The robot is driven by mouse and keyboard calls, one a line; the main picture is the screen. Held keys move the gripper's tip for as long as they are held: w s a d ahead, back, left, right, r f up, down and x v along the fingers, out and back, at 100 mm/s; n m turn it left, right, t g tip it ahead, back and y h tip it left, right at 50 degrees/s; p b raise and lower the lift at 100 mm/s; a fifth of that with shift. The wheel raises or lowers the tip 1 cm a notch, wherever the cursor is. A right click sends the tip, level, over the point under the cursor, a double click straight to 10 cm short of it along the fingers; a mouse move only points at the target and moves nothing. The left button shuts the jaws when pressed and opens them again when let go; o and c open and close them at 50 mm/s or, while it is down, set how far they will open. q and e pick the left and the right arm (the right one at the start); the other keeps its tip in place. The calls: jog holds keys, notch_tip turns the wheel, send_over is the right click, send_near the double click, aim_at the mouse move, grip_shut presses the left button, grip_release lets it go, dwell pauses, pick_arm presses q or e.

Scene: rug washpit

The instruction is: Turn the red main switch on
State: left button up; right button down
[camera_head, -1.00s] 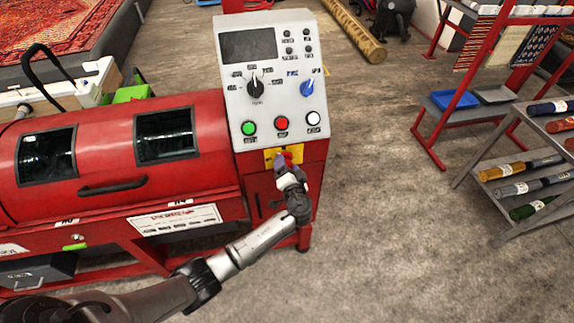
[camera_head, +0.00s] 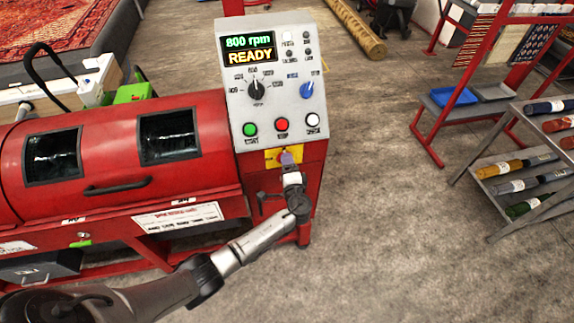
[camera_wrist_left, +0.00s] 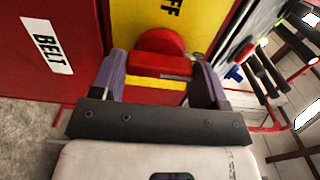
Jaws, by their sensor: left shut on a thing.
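The red main switch (camera_wrist_left: 160,52) sits on a yellow plate (camera_wrist_left: 185,15) on the front of the red machine, below the control panel. In the head view the yellow plate (camera_head: 271,156) shows, and my gripper mostly covers the switch. My left gripper (camera_head: 287,158) is at the switch; in the left wrist view its two purple fingers (camera_wrist_left: 160,80) stand either side of the red handle, shut on it. The display (camera_head: 249,49) on the control panel is lit and reads "800 rpm" and "READY". My right gripper is not in view.
The panel carries a black knob (camera_head: 256,89), a blue knob (camera_head: 307,90), and green (camera_head: 250,129), red (camera_head: 282,125) and white (camera_head: 312,120) buttons just above the switch. A bottle rack (camera_head: 500,170) stands at the right. The floor between is clear.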

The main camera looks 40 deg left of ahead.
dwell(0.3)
pick_arm(q)
jog(key=o, duration=0.9)
jog(key=shift+o, duration=0.2)
jog(key=p+v, duration=0.1)
jog(key=v, duration=1.2)
jog(key=shift+s+d, duration=0.25)
jog(key=shift+d, duration=0.05)
